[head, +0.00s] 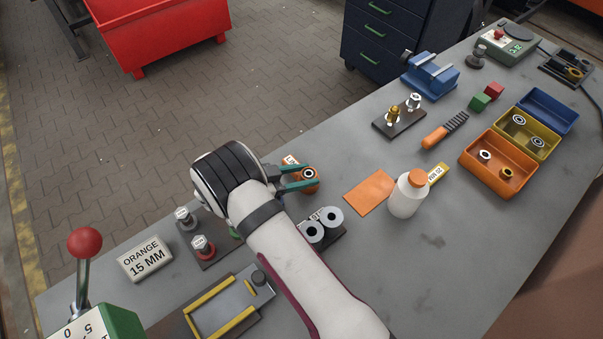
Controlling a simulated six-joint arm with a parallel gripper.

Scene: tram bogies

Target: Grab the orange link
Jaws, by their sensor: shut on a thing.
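The orange link (302,179) is in the head view near the middle, beside the bench's far-left edge. It is a small orange piece with a dark-centred ring at its right end and a pale label at its upper left. My gripper (297,179) has green fingers and reaches in from the left. It is shut on the orange link, one finger above and one below it in the picture. The fingers hide part of the link. I cannot tell whether the link touches the bench.
A holder with grey rollers (323,227) stands just below my gripper. An orange plate (369,191) and a white bottle (408,195) lie to the right. Bolts on a dark plate (199,246) and an "ORANGE 15 MM" sign (145,258) are at left. Bare bench (440,245) lies lower right.

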